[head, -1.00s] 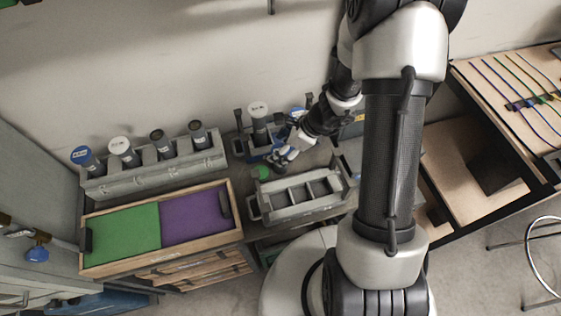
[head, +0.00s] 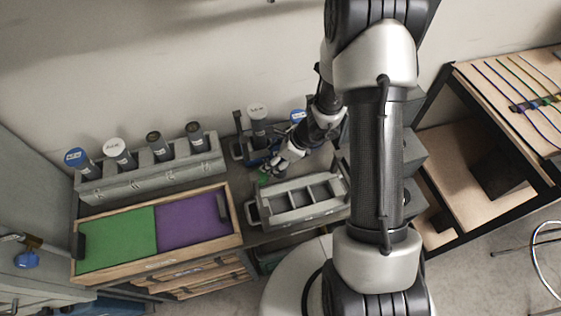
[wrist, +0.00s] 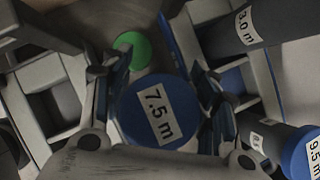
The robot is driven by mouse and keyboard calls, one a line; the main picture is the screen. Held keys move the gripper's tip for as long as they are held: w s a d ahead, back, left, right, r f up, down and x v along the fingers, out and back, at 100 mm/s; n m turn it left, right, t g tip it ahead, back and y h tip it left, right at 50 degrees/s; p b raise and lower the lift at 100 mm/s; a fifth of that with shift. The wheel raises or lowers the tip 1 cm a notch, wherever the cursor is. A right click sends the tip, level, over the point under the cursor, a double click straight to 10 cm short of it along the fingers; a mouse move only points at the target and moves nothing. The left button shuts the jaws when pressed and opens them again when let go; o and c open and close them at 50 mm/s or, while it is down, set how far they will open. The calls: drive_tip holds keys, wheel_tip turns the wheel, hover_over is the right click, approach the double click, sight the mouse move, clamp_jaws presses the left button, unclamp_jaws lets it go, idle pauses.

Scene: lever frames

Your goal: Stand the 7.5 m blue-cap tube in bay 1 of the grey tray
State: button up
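The 7.5 m blue-cap tube (wrist: 157,112) shows in the wrist view as a large round cap seen from above, its body hidden below. My gripper (wrist: 160,95) has a finger on each side of it and appears shut on it. In the head view my gripper (head: 274,168) is between the blue rack and the grey tray, and the tube is not clear there. The grey tray (head: 302,213) has several open bays that look empty; no bay number is readable. Part of the tray (wrist: 50,115) shows at the left of the wrist view.
A blue rack (head: 238,150) behind holds a white-cap tube (head: 257,112) and a blue-cap tube (head: 298,116). Tubes marked 3.0 m (wrist: 243,28) and 9.5 m (wrist: 302,150) stand close on the right. A green disc (wrist: 132,50) lies beside my gripper. A grey rack (head: 150,180) holds several tubes.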

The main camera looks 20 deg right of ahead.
clamp_jaws()
idle(0.4)
